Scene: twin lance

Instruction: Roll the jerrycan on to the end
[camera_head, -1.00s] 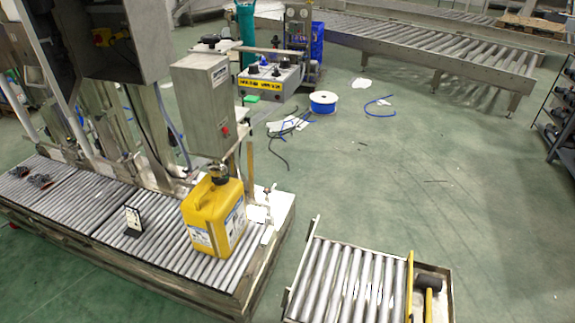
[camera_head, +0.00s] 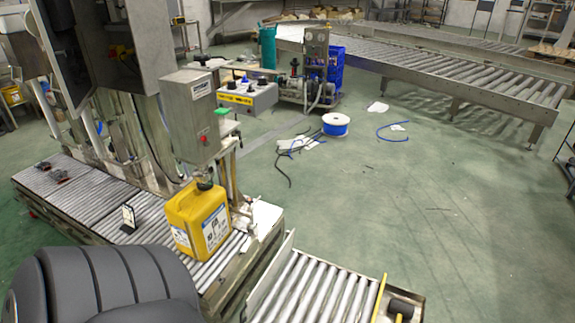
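The yellow jerrycan (camera_head: 197,222) stands upright near the right end of the left roller conveyor (camera_head: 85,190). It has a dark cap and white labels on its sides. Neither gripper is in view. A dark grey ribbed part of my arm fills the lower left corner and hides the near edge of the left conveyor. A short roller section (camera_head: 312,288) lies to the right of that conveyor, cut off by the bottom edge.
A small upright sign (camera_head: 129,217) stands on the rollers left of the jerrycan. A grey control box (camera_head: 191,115) is above and behind it. A yellow bar and dark cylinder (camera_head: 402,306) are at the short section's right. Open floor (camera_head: 450,230) lies beyond, with a blue-white spool (camera_head: 335,124).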

